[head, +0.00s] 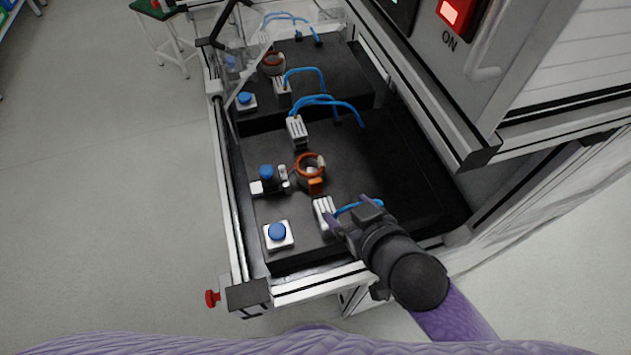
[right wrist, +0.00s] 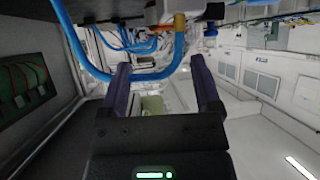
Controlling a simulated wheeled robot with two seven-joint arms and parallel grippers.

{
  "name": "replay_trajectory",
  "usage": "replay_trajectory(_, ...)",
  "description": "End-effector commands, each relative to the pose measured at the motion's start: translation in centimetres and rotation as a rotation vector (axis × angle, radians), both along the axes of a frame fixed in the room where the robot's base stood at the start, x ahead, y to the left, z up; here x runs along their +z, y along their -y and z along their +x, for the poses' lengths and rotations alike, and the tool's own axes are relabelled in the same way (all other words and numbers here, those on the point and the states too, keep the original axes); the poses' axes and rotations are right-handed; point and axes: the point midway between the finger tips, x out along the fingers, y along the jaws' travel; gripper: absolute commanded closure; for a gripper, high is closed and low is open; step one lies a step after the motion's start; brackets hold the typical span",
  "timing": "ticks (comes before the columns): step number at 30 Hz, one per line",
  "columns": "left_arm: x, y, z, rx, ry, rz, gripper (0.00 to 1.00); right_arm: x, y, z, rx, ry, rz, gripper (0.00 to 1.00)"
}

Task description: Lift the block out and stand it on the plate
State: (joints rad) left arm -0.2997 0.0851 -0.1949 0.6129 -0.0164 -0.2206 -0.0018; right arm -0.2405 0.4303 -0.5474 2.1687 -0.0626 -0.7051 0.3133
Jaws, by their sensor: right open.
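A copper-wound ring (head: 310,163) sits in a dark holder on the near black plate (head: 385,160), with a small orange piece (head: 316,186) at its front. I cannot tell which piece is the task's block. White finned blocks with blue hoses stand on the plate, one behind the ring (head: 297,131) and one in front (head: 324,213). My right gripper (head: 335,225) is beside the front finned block, partly hiding its hose. In the right wrist view my right gripper (right wrist: 163,75) is open and empty, with a blue hose (right wrist: 150,75) crossing near its fingertips. My left gripper is not in view.
A blue button (head: 277,232) on a white base and a blue-capped fixture (head: 267,173) stand at the plate's left. A second black plate (head: 345,85) with similar parts lies behind. A metal frame rail (head: 312,284) borders the front; a cabinet (head: 470,60) overhangs the right.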

Motion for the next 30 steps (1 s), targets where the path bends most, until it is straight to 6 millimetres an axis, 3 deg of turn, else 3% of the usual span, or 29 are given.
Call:
replay_trajectory(16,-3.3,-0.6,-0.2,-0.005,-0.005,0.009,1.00,-4.8,-4.6,7.0,0.031,0.034,0.024,0.19)
replay_trajectory(24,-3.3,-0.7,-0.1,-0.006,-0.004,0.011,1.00,-4.9,-4.9,7.6,0.031,0.033,0.023,0.19)
replay_trajectory(26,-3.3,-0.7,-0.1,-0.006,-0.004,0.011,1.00,-4.9,-4.9,7.6,0.031,0.033,0.023,0.27)
replay_trajectory(30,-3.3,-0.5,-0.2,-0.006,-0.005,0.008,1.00,-4.8,-4.9,7.6,0.031,0.033,0.023,0.57)
